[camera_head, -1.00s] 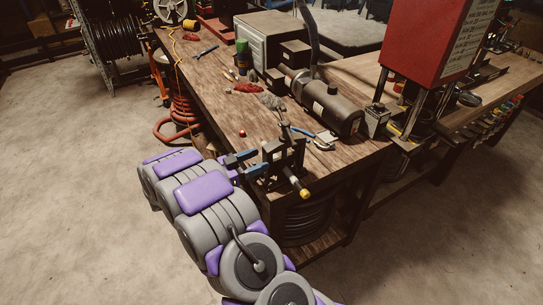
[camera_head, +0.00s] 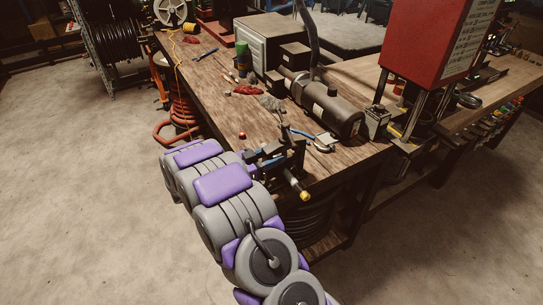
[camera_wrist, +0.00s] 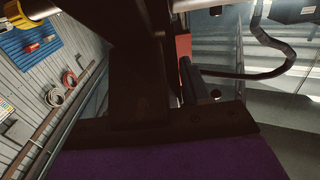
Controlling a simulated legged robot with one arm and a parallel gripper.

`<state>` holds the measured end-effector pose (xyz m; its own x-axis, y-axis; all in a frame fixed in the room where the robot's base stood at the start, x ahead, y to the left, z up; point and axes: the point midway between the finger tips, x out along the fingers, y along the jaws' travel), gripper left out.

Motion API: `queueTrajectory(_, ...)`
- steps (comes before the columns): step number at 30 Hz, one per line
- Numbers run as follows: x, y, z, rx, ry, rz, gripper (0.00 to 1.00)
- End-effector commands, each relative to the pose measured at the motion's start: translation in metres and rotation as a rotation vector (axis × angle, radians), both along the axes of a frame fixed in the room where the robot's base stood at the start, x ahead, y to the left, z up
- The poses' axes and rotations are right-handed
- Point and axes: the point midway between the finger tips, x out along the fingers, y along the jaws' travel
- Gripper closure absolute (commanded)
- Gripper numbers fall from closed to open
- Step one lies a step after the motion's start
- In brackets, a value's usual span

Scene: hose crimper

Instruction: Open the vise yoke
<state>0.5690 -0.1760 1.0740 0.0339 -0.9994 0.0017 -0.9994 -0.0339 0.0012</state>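The dark metal vise (camera_head: 291,157) stands at the near corner of the wooden bench, with a yellow-tipped bar (camera_head: 304,195) sticking out towards the front. Its yoke cannot be told apart clearly from its other dark parts. My gripper (camera_head: 254,158) is right at the left side of the vise, mostly hidden by my arm and blending with it. In the wrist view, dark metal parts fill the middle at close range, and a yellow-tipped bar (camera_wrist: 15,9) shows at the upper left. The fingertips are not clear, nor whether they touch the yoke.
The bench (camera_head: 225,85) carries a dark cylindrical machine (camera_head: 335,110), a grey box (camera_head: 268,43), a green can (camera_head: 243,55) and a small red-topped item (camera_head: 242,135). A red press (camera_head: 425,40) stands at the right. The floor in front is clear.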

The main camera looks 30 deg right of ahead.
Motion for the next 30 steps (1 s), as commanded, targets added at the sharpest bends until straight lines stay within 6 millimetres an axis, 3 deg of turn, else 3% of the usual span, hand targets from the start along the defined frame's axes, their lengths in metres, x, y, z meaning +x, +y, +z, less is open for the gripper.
queueTrajectory(2,0.0,0.0,0.0,0.0,0.0,0.0,0.61)
queueTrajectory(14,0.001,0.0,0.0,0.0,0.0,0.001,0.99)
queueTrajectory(30,0.002,-0.008,0.012,0.075,0.002,0.003,1.0)
